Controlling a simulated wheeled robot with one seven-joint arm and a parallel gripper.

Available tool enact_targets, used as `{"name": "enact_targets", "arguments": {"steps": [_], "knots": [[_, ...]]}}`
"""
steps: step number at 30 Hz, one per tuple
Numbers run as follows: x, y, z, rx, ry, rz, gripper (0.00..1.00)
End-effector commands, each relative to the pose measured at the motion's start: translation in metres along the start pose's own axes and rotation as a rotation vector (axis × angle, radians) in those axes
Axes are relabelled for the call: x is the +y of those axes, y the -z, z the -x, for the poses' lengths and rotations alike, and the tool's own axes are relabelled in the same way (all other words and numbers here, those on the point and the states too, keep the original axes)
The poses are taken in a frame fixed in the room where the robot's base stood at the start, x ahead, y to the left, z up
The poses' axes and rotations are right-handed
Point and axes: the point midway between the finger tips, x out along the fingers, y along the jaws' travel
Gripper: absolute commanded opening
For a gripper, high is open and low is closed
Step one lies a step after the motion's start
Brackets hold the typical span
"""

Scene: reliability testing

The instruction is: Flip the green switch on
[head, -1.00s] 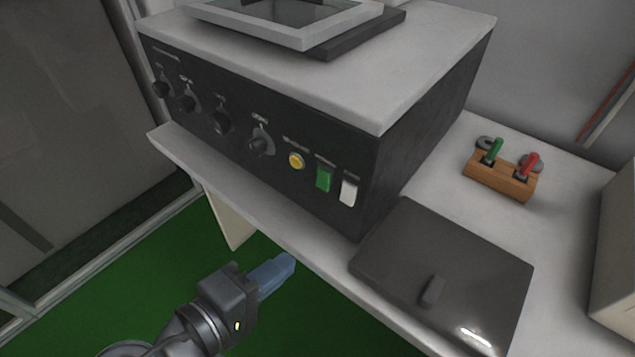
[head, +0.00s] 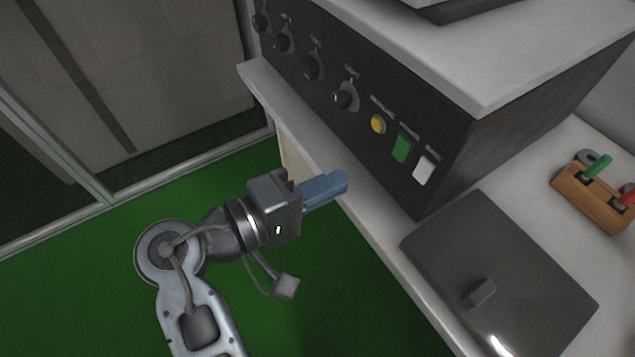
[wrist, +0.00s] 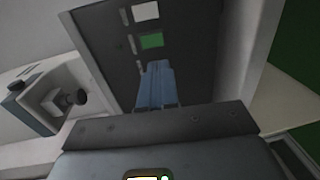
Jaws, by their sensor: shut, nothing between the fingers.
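The green switch (head: 401,149) is on the dark front panel of the machine (head: 520,120), between a round yellow button (head: 378,124) and a white switch (head: 423,169). My gripper (head: 345,183) has blue fingers that are shut and empty. In the head view it is left of and below the green switch, apart from the panel. In the wrist view the green switch (wrist: 151,41) shows just beyond the fingertips (wrist: 157,66), with the white switch (wrist: 145,11) past it. Whether the switch is on or off I cannot tell.
Several black knobs (head: 312,67) line the panel to the left. A dark flat lidded box (head: 497,262) lies on the light counter (head: 375,235) below the panel. A wooden block (head: 593,197) with green and red handles stands at right. Green floor is open on the left.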

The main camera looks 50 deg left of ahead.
Motion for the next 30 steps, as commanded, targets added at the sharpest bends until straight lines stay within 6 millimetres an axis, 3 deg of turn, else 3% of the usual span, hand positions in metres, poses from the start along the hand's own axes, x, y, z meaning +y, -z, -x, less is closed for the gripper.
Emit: {"name": "enact_targets", "arguments": {"steps": [9,15,30], "knots": [[0.001,-0.001,-0.062,-0.003,0.001,-0.001,0.0],[0.001,-0.001,-0.087,-0.002,0.0,0.0,0.0],[0.0,0.0,-0.097,0.0,0.0,-0.001,0.0]]}}
